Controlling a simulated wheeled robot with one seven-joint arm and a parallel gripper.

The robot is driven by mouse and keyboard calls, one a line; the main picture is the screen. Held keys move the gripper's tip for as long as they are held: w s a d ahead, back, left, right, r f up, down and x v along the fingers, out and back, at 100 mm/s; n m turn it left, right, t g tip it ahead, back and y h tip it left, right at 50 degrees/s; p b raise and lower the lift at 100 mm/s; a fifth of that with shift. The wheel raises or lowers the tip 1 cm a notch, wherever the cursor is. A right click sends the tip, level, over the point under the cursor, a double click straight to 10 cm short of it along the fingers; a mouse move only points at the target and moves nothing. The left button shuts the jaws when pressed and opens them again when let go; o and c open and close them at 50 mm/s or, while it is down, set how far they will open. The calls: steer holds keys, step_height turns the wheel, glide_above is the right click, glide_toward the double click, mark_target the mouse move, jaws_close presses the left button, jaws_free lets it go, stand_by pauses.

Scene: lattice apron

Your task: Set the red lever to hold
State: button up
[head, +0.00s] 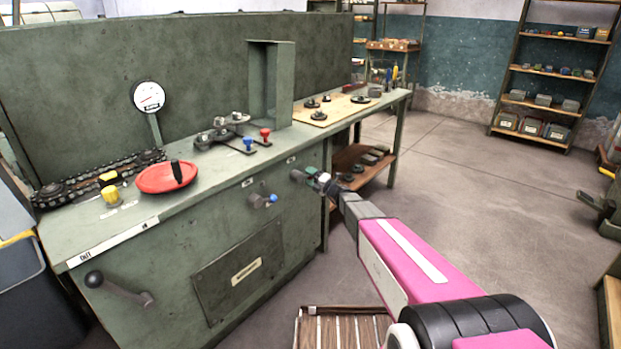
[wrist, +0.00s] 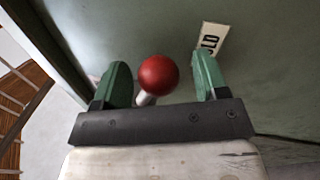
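The red lever's round red knob (wrist: 158,74) on a pale stem shows in the wrist view, between the two green fingers of my gripper (wrist: 161,70). The fingers are apart, with a visible gap on each side of the knob. A white label (wrist: 210,42), partly hidden and ending in "LD", lies beyond the right finger on the green panel (wrist: 270,60). In the head view my gripper (head: 310,177) is at the right end of the green bench's front, and the red lever cannot be made out there.
A black-knobbed crank (head: 120,288) is farther left. A red disc (head: 167,178) and small red and blue knobs stand on the bench top. Floor (head: 440,180) to the right is open.

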steer(key=v, duration=1.1)
steer(key=s+f+n+g+h, duration=0.25)
steer(key=s+n+g, duration=0.25)
steer(key=s+n, duration=0.45)
steer(key=s+f+n+g+h, duration=0.1)
steer(key=s+n+g+h, duration=0.25)
steer(key=s+n, duration=0.6)
steer(key=s+d+n+g+h, duration=0.3)
steer(key=s+d+n+h, duration=0.7)
steer(key=n, duration=1.1)
steer(key=shift+s+d+f+h, duration=0.25)
steer(key=shift+s+d, duration=0.4)
steer(key=shift+d, duration=1.1)
